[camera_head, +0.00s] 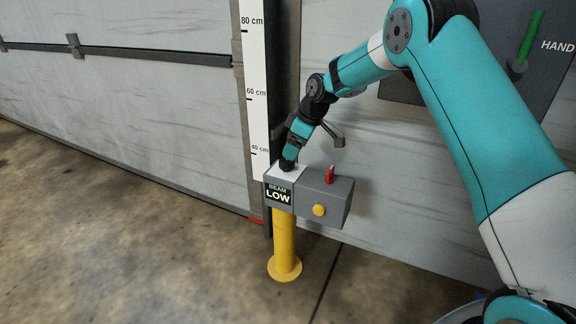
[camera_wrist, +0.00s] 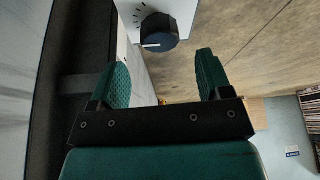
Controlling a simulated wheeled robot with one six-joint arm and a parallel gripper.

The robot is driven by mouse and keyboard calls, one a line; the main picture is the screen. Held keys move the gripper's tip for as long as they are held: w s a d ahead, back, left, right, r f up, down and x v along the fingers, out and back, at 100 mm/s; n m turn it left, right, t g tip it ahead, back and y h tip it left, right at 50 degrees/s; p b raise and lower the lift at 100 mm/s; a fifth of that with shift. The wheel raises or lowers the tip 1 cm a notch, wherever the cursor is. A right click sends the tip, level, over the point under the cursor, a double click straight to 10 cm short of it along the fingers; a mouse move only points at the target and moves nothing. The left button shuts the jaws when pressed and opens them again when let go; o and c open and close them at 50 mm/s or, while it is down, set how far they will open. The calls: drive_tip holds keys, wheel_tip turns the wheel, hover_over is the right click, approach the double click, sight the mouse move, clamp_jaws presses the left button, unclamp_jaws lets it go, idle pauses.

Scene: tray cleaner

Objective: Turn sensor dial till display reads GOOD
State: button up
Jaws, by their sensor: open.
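The sensor box carries a display (camera_head: 278,194) that reads "BEAM LOW". A dark round dial (camera_head: 287,165) sits on the box's white top plate (camera_head: 278,173). In the wrist view the dial (camera_wrist: 160,30) has a white pointer mark, with black scale ticks on the plate beside it. My gripper (camera_head: 290,154) is just above the dial in the head view. In the wrist view my gripper (camera_wrist: 163,70) is open, with its green-padded fingers wide apart and the dial beyond the fingertips, roughly between them. Whether any finger touches the dial is unclear.
A yellow post (camera_head: 285,245) carries the box. A white height scale (camera_head: 254,90) and a large grey door (camera_head: 120,95) stand behind. The floor to the left is clear.

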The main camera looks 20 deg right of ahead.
sight(287, 165)
drive_tip(key=b+x, duration=0.1)
drive_tip(key=x, duration=0.4)
drive_tip(key=shift+w+f, duration=0.1)
drive_tip(key=c, duration=0.9)
